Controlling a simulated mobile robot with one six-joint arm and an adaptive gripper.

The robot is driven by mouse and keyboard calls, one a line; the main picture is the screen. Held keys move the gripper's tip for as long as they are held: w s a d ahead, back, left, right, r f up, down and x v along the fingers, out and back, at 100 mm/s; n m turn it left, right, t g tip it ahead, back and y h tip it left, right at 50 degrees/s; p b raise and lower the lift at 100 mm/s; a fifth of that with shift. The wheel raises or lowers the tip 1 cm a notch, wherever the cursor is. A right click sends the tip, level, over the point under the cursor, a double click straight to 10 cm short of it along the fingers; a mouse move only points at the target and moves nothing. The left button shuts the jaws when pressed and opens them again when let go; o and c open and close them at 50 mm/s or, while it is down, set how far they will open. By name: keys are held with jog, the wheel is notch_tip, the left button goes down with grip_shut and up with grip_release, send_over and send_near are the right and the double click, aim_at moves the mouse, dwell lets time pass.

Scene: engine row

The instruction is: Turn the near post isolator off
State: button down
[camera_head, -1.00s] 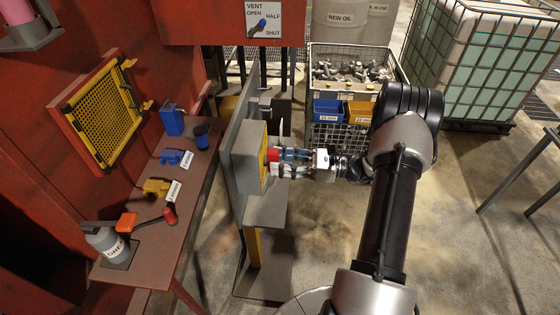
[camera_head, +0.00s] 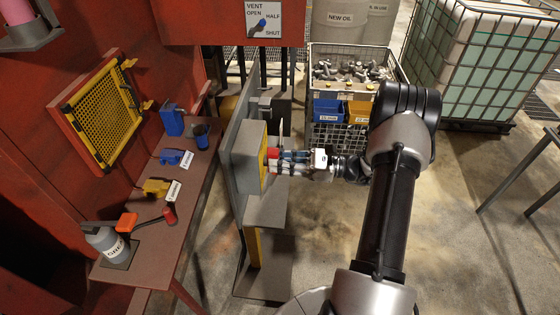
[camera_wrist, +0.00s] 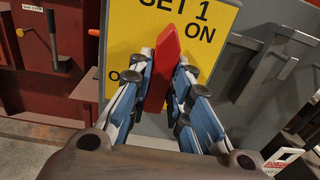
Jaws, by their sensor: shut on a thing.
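The near post isolator is a grey box (camera_head: 246,160) on a grey post panel, with a yellow plate on its right face. In the wrist view the yellow plate (camera_wrist: 215,20) reads "SET 1", with "ON" at upper right and a partly hidden label starting with "O" at lower left. The red handle (camera_wrist: 168,62) stands nearly upright in the wrist picture, leaning slightly right at its top. My gripper (camera_wrist: 167,85) is shut on the red handle, one finger on each side. In the head view my gripper (camera_head: 280,160) meets the plate from the right.
A bench (camera_head: 190,205) at left holds blue and yellow tagged devices and a grey bottle (camera_head: 104,240). A wire crate (camera_head: 340,75) with parts and bins stands behind my arm. A caged tank (camera_head: 490,60) is at back right. The floor right of my arm is mostly clear.

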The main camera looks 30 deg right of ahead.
jog(key=shift+f+b, duration=0.1)
jog(key=shift+b, duration=0.2)
jog(key=n+b, duration=1.6)
jog(key=n, duration=0.1)
jog(key=shift+n+b, duration=0.3)
jog(key=shift+n, duration=0.1)
dwell(0.4)
jog(key=c, duration=1.5)
grip_release()
